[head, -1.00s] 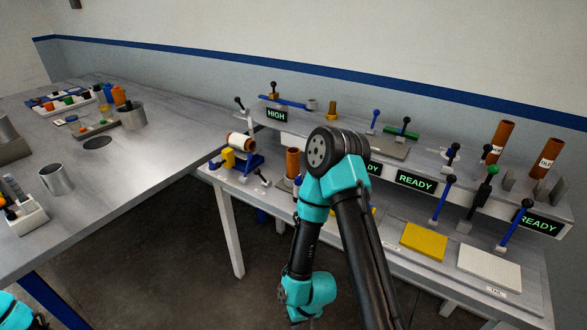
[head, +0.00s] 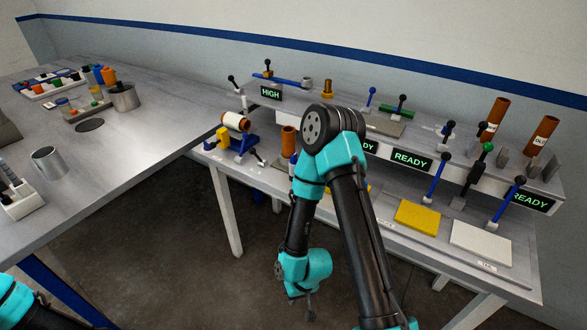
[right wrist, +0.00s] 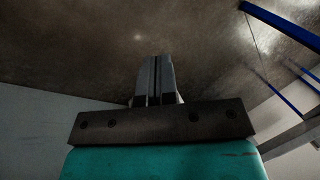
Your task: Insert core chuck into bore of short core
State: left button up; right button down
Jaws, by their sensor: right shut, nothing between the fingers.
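A short brown core (head: 288,142) stands upright on the lower bench shelf, just left of my right arm; its lower part is partly hidden. A white roll with orange-brown ends (head: 236,121) lies on a blue stand (head: 244,142) with a yellow block (head: 223,137) beside it. I cannot tell which piece is the core chuck. My right gripper (head: 310,314) hangs low in front of the bench, over the floor and well below the short core. In the right wrist view the right gripper (right wrist: 154,62) is shut and empty. My left gripper is out of view.
Two tall brown tubes (head: 495,118) (head: 541,136) stand at the right on the raised shelf. Levers, a yellow pad (head: 417,217) and a white pad (head: 481,240) line the bench. A grey table (head: 150,130) with a metal cup (head: 48,162) is at left. Floor between is open.

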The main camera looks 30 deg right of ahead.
jog(key=c, duration=0.6)
grip_release()
jog(key=w+d+r+m+t+h, duration=0.2)
jog(key=w+r+t+h, duration=0.25)
jog(key=w, duration=0.65)
jog(key=w+d+r+m+t+h, duration=0.3)
jog(key=w+r+t, duration=0.15)
jog(key=w, duration=0.75)
jog(key=w+r+m+g+h, duration=0.1)
jog(key=r+m+g+h, duration=0.1)
jog(key=r, duration=0.4)
jog(key=w+a+r+m+g+h, duration=0.1)
jog(key=r+m+g+h, duration=0.1)
jog(key=r, duration=0.4)
jog(key=w+a+r+m+g+h, duration=0.1)
jog(key=r+m+g+h, duration=0.1)
jog(key=r+m+h, duration=0.2)
jog(key=shift+w+r+h, duration=0.2)
jog(key=shift+r+h, duration=0.65)
jog(key=shift+r, duration=0.3)
